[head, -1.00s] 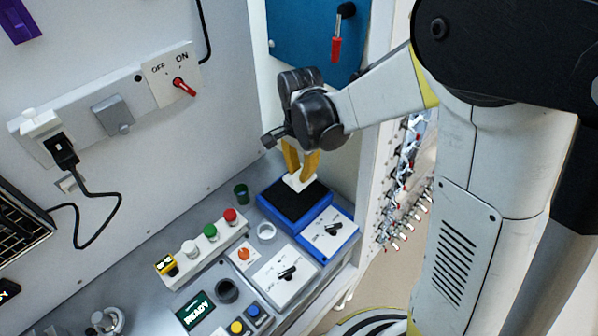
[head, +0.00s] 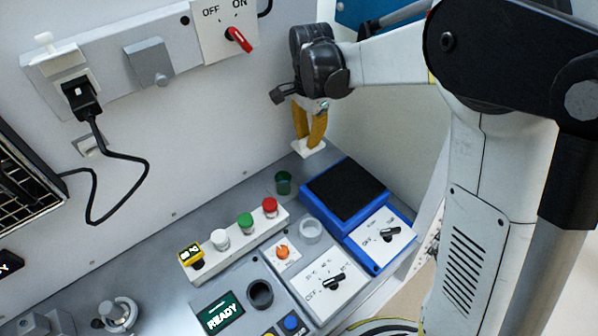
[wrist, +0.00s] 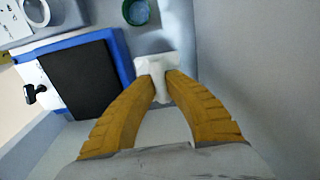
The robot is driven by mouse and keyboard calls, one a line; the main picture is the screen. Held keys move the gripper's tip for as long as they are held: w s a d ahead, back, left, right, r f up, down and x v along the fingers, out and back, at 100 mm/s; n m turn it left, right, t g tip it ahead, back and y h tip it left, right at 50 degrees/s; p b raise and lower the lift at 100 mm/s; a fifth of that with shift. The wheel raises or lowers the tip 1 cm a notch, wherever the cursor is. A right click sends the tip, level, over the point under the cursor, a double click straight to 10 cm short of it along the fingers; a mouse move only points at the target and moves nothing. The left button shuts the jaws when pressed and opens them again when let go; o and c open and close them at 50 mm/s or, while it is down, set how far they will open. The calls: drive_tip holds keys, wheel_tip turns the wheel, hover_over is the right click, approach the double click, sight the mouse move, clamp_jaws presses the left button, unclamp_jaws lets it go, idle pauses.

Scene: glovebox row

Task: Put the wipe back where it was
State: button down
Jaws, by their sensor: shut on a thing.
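My gripper (head: 311,146) has yellow fingers and is shut on the white wipe (head: 309,153), near the back wall. The wipe (wrist: 154,64) also shows between the fingertips (wrist: 160,84) in the wrist view. In the head view the gripper is behind and left of the blue device with the black top (head: 345,188). In the wrist view the wipe is just right of that device's edge. I cannot tell whether the wipe touches the bench.
A small green cup (head: 283,183) stands close to the wipe. A white ring-shaped cup (head: 310,230) and a button strip (head: 234,240) with several buttons are in front. The wall switch (head: 238,38) and plugged cable (head: 120,155) are at left.

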sight(307, 170)
wheel_tip(307, 170, down, 10)
drive_tip(key=b, duration=0.3)
drive_tip(key=shift+r, duration=0.25)
drive_tip(key=shift+f, duration=0.15)
drive_tip(key=c, duration=1.6)
unclamp_jaws()
drive_tip(key=shift+o, duration=0.5)
